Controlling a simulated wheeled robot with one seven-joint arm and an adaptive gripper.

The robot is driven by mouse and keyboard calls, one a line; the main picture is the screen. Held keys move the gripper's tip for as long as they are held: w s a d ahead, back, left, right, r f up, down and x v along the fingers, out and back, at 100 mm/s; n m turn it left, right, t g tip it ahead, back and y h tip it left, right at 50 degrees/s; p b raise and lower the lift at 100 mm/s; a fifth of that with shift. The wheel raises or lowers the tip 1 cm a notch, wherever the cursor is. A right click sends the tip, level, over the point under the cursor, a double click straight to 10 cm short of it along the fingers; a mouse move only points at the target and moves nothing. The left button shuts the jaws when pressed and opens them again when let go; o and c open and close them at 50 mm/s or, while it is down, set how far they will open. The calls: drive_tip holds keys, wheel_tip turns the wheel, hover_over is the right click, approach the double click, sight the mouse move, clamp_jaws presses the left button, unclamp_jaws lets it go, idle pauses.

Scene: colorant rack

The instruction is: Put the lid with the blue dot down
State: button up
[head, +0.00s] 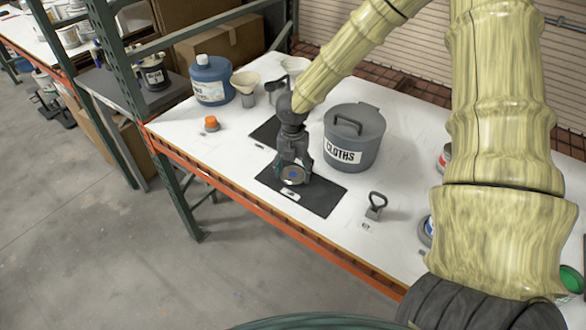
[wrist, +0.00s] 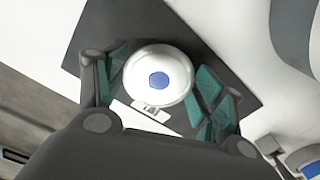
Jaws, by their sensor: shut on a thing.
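The lid with the blue dot (wrist: 172,62) is a round, pale disc with a blue circle at its centre, seen from above in the wrist view. In the head view the lid (head: 292,174) shows between the fingers, low over or on a dark mat (head: 320,198). My gripper (head: 294,172) points down and is shut on the lid, with green finger pads on either side of it in the wrist view (wrist: 160,85). I cannot tell whether the lid touches the mat.
A grey pot labelled CLOTHS (head: 356,140) stands close to the right of my gripper. A weight-like block with a ring handle (head: 376,207) stands farther right. The shelf's orange front edge (head: 262,214) is near.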

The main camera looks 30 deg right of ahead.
sight(293, 173)
drive_tip(key=shift+f, duration=0.2)
drive_tip(key=o, duration=0.7)
drive_tip(key=shift+r, duration=0.1)
wheel_tip(293, 173, up, 12)
drive_tip(key=b, duration=0.2)
idle(0.4)
